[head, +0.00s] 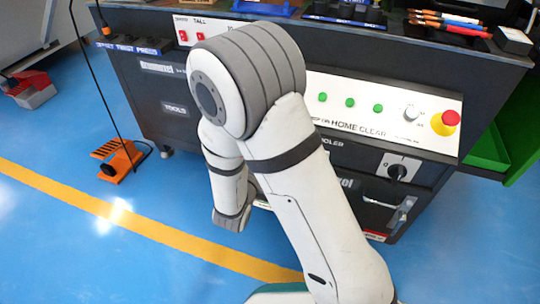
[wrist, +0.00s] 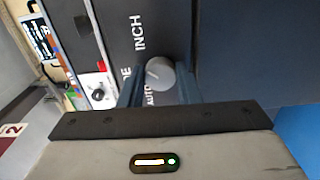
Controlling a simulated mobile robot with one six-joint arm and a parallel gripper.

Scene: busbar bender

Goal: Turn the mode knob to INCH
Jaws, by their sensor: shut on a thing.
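In the wrist view, the mode knob (wrist: 160,71) is a small round grey knob on a dark panel. The word INCH (wrist: 139,33) is printed above it, and AUTO (wrist: 148,96) is printed below and to its left. Another label between them is partly covered by a finger. My gripper (wrist: 157,80) has one finger on each side of the knob and is shut on it. I cannot clearly tell which label the knob points to. In the head view, my arm hides the gripper and this knob.
In the head view, the machine's front has a white panel with several green buttons (head: 350,102), a pale knob (head: 410,113) and a red emergency stop (head: 446,122). A black rotary switch (head: 398,171) sits below. An orange pedal (head: 116,160) stands on the blue floor at left.

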